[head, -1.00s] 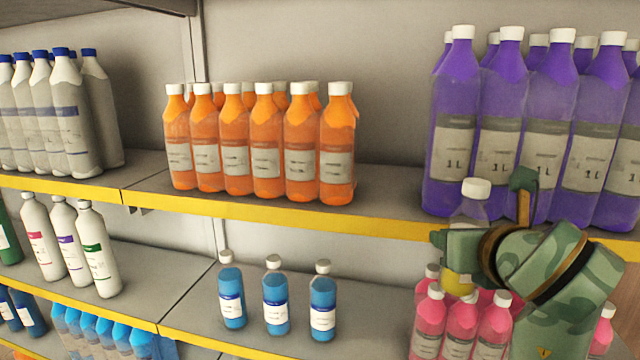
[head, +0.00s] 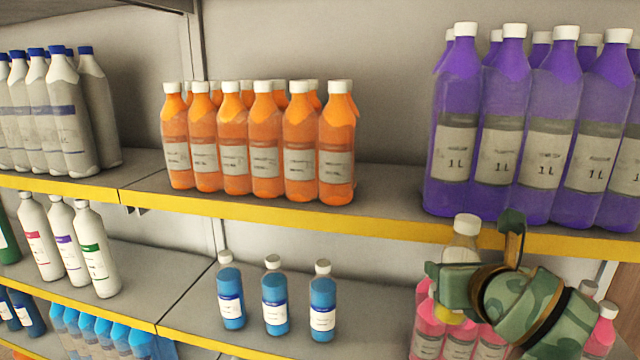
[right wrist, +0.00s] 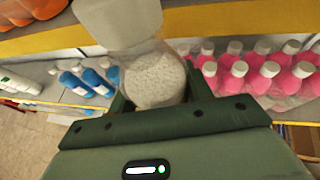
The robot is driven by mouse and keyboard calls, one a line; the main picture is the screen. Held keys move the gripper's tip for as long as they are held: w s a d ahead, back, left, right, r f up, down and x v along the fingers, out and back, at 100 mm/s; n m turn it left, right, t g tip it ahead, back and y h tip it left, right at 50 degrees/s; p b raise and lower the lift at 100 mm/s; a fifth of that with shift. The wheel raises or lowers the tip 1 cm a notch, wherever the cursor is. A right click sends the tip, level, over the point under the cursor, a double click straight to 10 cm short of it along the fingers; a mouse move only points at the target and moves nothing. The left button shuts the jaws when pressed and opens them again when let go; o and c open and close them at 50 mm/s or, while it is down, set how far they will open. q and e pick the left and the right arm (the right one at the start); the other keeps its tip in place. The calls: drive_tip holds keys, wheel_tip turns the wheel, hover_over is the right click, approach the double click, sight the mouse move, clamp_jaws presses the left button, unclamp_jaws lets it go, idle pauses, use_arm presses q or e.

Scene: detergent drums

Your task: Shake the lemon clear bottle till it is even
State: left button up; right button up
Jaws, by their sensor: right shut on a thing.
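The lemon clear bottle (head: 462,246) has a white cap and a clear upper part, with yellow showing low down below my gripper. My right gripper (head: 468,284) is shut around it and holds it nearly upright in front of the right shelf. The gripper hides the bottle's middle. In the right wrist view the bottle (right wrist: 153,78) stands between the fingers, its cap toward the top edge, and its upper inside looks whitish and speckled, like foam. Whether the contents are even cannot be told. My left gripper is in neither view.
Tall purple bottles (head: 505,120) stand on the upper shelf just above and behind the held bottle. Pink bottles (head: 428,325) stand close behind and below it. Orange bottles (head: 268,150) and blue bottles (head: 275,300) are to the left. The yellow shelf edge (head: 400,228) is near the cap.

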sight(474, 229)
drive_tip(key=r, duration=0.7)
drive_tip(key=shift+s+r, duration=0.25)
drive_tip(key=shift+r, duration=0.15)
drive_tip(key=f, duration=0.7)
drive_tip(key=shift+w, duration=0.2)
drive_tip(key=shift+f, duration=0.3)
drive_tip(key=shift+s+r, duration=0.15)
drive_tip(key=shift+r, duration=0.05)
